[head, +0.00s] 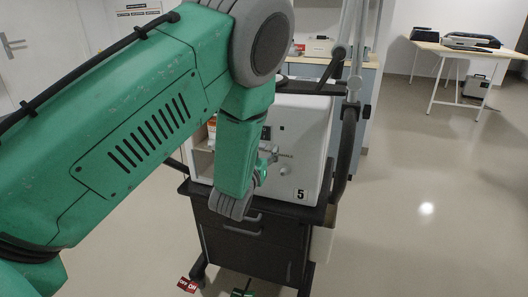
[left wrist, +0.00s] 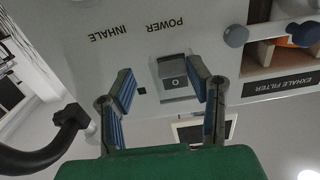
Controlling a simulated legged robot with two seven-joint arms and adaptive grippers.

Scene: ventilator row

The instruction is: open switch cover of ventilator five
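Ventilator five (head: 304,150) is a white box marked "5" on a dark cart, partly behind my left arm. In the left wrist view its panel (left wrist: 200,20) appears upside down with the labels POWER and INHALE. By these labels is a grey switch housing with a dark square (left wrist: 172,68) marked with a circle; I cannot tell whether its cover is raised. My left gripper (left wrist: 161,76) is open and empty, its blue-padded fingers on either side of the switch housing. Whether they touch it is unclear. My right gripper is not in view.
The dark cart (head: 250,243) has drawers with handles. A pole and thick dark hose (head: 345,150) stand at its right. The left wrist view shows an EXHALE FILTER label (left wrist: 280,90) beside an open compartment. A table (head: 455,50) stands far right, with clear floor before it.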

